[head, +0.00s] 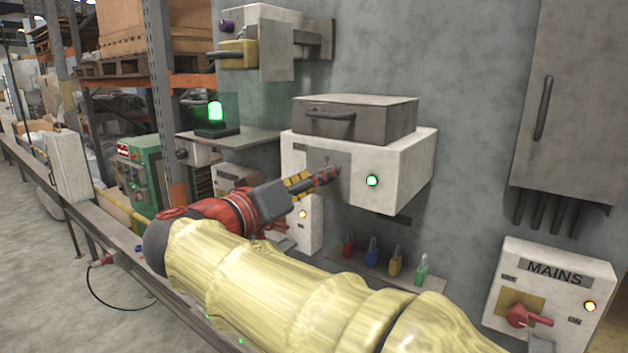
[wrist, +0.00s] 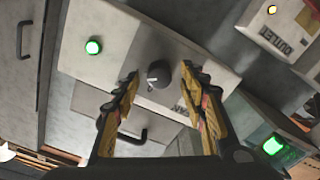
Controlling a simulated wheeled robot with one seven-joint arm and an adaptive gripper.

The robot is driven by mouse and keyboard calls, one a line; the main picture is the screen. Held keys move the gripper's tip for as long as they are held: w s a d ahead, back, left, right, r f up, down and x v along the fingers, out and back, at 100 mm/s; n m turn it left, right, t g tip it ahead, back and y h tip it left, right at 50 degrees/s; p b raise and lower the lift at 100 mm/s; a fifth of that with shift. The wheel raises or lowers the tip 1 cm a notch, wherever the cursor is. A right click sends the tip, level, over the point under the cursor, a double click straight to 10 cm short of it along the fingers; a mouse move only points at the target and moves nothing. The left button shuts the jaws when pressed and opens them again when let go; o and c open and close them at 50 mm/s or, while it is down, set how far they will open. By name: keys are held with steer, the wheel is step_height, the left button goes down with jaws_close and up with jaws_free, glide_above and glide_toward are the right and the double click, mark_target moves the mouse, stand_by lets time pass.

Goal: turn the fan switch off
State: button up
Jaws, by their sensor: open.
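The fan switch is a dark round knob (wrist: 158,73) with a light mark, on a grey plate on the front of a white box (head: 412,165). A partly hidden label beside it seems to read FAN. A green lamp (head: 372,180) glows on the same box; it also shows in the wrist view (wrist: 93,46). My gripper (head: 328,175) is open at the box front. In the wrist view its yellow and black fingers stand either side of the knob, with gaps; I cannot tell whether the tips reach it. In the head view the gripper hides the knob.
A dark lidded box with a handle (head: 352,118) sits on the white box. A MAINS box with a red handle (head: 528,316) is at lower right. A green beacon (head: 216,111) stands on a shelf at left.

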steer(key=shift+c, duration=0.9)
jaws_close()
steer(key=shift+n, duration=0.4)
steer(key=shift+f+n+p, duration=0.1)
steer(key=shift+n+p, duration=2.6)
steer(key=shift+n, duration=2.8)
